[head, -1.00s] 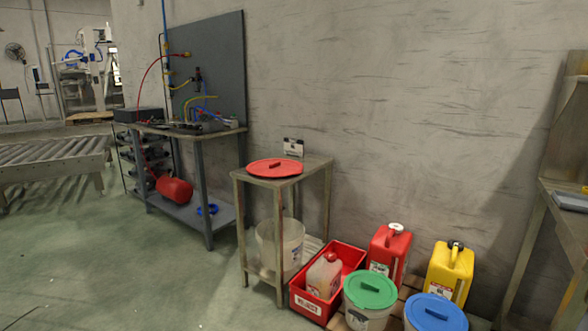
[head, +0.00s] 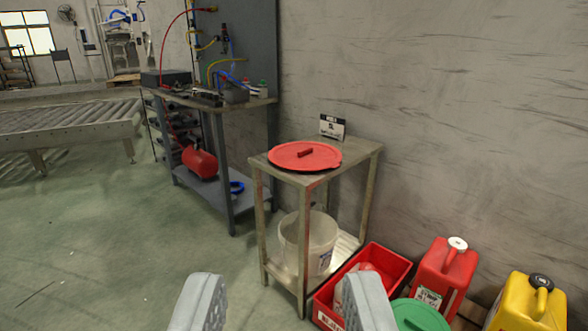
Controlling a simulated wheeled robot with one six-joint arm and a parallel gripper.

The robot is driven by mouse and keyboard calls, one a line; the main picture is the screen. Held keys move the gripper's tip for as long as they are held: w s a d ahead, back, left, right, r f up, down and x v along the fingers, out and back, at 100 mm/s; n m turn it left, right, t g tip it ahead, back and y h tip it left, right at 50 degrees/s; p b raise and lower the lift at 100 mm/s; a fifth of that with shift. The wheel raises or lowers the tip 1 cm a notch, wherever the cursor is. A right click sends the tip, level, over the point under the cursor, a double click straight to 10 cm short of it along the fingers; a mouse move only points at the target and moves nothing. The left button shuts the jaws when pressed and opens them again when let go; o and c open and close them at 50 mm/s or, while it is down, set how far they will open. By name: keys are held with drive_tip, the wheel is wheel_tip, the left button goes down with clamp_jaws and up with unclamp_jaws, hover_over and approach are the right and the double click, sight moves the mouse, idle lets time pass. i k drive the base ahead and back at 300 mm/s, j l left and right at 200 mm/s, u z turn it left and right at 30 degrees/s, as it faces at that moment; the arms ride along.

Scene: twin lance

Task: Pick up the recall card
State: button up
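A small black and white card (head: 332,127) stands upright at the back of a small wooden table (head: 365,151), near the wall. It is likely the recall card, but its print is too small to read. A round red lid (head: 290,157) with a raised handle lies on the same tabletop, in front of the card. My gripper (head: 283,300) shows at the bottom of the view, with its two grey fingers wide apart and nothing between them. It is well short of the table and the card.
Below the tabletop, a white bucket (head: 305,240) stands on the lower shelf. A red crate (head: 393,262), a red canister (head: 444,272), a yellow canister (head: 530,306) and a green lid (head: 418,317) stand at right. A workbench (head: 217,112) stands left. Floor at left is clear.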

sight(332, 127)
drive_tip(key=i+j+u, duration=0.1)
drive_tip(key=i+u, duration=0.3)
drive_tip(key=i, duration=0.4)
drive_tip(key=i+l+u, duration=0.15)
drive_tip(key=i+u, duration=0.25)
drive_tip(key=i, duration=0.4)
drive_tip(key=i+z, duration=0.35)
drive_tip(key=i, duration=0.2)
drive_tip(key=i+z, duration=0.4)
drive_tip(key=i, duration=0.15)
drive_tip(key=i+j+z, duration=0.35)
drive_tip(key=i, duration=0.15)
